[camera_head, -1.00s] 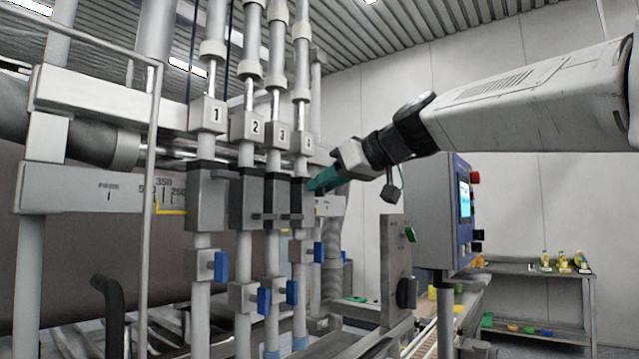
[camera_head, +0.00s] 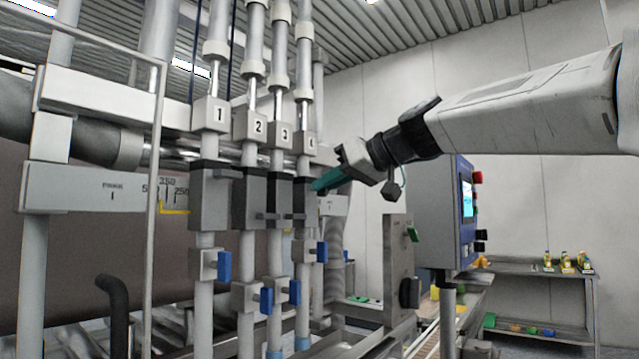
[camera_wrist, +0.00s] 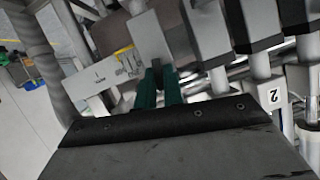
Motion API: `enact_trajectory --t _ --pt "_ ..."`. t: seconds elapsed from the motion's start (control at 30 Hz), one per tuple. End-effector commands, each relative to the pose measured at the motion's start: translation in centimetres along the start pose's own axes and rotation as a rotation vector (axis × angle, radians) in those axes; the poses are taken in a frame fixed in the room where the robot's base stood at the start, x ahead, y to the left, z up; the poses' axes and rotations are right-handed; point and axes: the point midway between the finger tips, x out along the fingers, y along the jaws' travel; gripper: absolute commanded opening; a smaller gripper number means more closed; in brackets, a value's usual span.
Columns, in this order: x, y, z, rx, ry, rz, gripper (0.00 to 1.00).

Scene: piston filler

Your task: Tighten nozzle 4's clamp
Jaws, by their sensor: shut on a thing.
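Nozzle 4 is the rightmost of the numbered nozzles, with a white block marked 4 (camera_head: 311,142) at its top. Its dark grey clamp block (camera_head: 302,198) sits below that label on the column. My gripper (camera_head: 317,186) has teal fingers and reaches in from the right, with its tips at the right side of this clamp. In the wrist view the fingers (camera_wrist: 159,82) are close together on a small dark part (camera_wrist: 157,66), apparently the clamp's handle, beside a grey block (camera_wrist: 150,34). The tips partly hide the held part.
Clamps of nozzle 3 (camera_head: 277,200), nozzle 2 (camera_head: 246,200) and nozzle 1 (camera_head: 209,197) stand close in a row to the left. Blue-handled valves (camera_head: 224,266) are below. A control panel (camera_head: 450,215) stands to the right, under my arm.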

Motion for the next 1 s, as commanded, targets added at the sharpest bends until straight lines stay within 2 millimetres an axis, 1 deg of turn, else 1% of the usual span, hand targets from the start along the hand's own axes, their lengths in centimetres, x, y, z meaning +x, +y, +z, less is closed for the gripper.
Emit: enact_trajectory --t 0.17,1.0 --pt "-0.07 0.38 0.09 0.144 -0.002 -0.056 0.00" --pt "0.19 0.87 0.49 0.883 -0.002 -0.363 0.00"
